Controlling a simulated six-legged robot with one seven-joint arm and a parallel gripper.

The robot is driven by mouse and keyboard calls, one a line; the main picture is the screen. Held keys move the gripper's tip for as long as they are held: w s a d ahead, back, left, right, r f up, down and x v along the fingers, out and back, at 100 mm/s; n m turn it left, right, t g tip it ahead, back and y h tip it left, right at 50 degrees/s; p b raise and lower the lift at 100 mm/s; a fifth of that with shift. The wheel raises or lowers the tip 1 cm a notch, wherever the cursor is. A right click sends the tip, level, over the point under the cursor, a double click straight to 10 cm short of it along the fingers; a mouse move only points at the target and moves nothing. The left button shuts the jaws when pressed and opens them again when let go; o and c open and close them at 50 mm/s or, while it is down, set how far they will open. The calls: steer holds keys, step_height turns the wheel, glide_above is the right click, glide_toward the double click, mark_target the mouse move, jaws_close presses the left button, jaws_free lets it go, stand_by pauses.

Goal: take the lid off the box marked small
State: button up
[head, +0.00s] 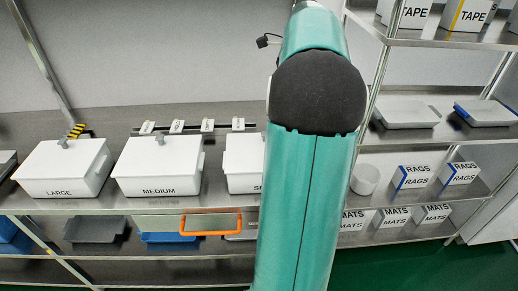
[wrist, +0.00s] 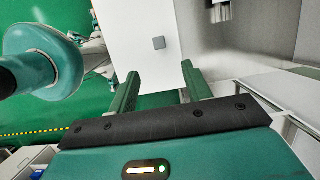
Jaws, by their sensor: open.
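The box marked small (head: 244,170) stands on the steel shelf, right of the medium box. My arm covers its right part, its lid knob and most of its label, leaving only an "S" readable. In the wrist view a white lid (wrist: 135,22) with a square grey knob (wrist: 158,43) lies just beyond my gripper (wrist: 160,69); its label is not visible there. My gripper is open, with its two green fingers apart and nothing between them. The knob lies ahead of the fingertips. In the head view my gripper is hidden behind my arm.
The medium box (head: 158,167) and large box (head: 66,168) stand to the left with knobbed lids. An orange handle (head: 211,233) juts at the shelf front. Small labelled items line the back. A rack with rags boxes (head: 412,177) and a white roll (head: 365,179) stands right.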

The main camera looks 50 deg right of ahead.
steer(key=x, duration=1.3)
steer(key=shift+s+a+f, duration=0.1)
steer(key=shift+s+f, duration=0.05)
steer(key=shift+f, duration=0.2)
steer(key=shift+c, duration=0.2)
jaws_close()
